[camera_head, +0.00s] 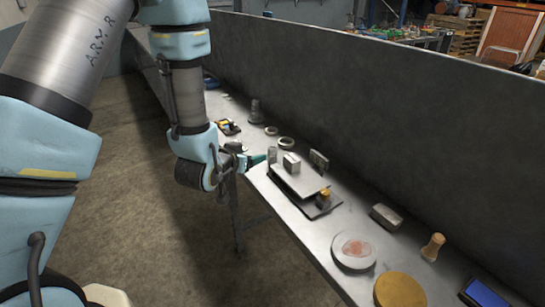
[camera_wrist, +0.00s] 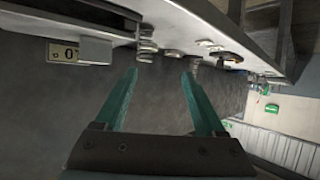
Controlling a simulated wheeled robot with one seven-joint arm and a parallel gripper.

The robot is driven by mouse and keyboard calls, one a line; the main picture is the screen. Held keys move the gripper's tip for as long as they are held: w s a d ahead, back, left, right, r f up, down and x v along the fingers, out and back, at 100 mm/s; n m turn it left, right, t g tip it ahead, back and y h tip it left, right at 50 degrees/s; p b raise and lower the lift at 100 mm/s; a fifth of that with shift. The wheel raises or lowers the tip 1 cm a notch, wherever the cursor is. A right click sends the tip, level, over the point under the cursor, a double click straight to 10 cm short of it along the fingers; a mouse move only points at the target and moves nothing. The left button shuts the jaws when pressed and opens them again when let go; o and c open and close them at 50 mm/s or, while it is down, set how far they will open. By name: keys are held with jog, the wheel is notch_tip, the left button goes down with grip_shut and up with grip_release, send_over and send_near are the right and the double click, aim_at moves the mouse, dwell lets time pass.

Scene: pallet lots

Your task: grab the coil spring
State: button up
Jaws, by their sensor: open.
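The coil spring (camera_head: 272,154) appears as a small grey upright piece near the table's front edge in the head view, too small there to make out its turns. In the wrist view a grey coiled shape (camera_wrist: 147,45) shows just beyond the fingertips, nearer the left finger. My gripper (camera_head: 256,160) has green fingers and is close beside the spring on its left in the head view. In the wrist view my gripper (camera_wrist: 160,73) is open, with nothing between its fingers. I cannot tell whether a finger touches the spring.
A metal block (camera_head: 291,163) stands close right of the spring by a flat plate (camera_head: 300,181). Metal rings (camera_head: 286,143) and a dark stacked piece (camera_head: 255,112) lie behind. A round disc (camera_head: 354,249) and wooden peg (camera_head: 433,247) are at front right. A grey wall (camera_head: 400,120) backs the table.

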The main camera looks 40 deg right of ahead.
aim_at(271, 151)
jog(key=shift+s+d+m+h, duration=0.3)
jog(key=shift+s+d+h, duration=0.2)
jog(key=shift+s+d, duration=0.5)
jog(key=p+x, duration=0.1)
jog(key=x, duration=0.4)
jog(key=shift+p, duration=0.35)
jog(key=shift+p+x, duration=1.4)
jog(key=shift+x, duration=1.5)
jog(key=shift+a+f, duration=0.1)
grip_shut()
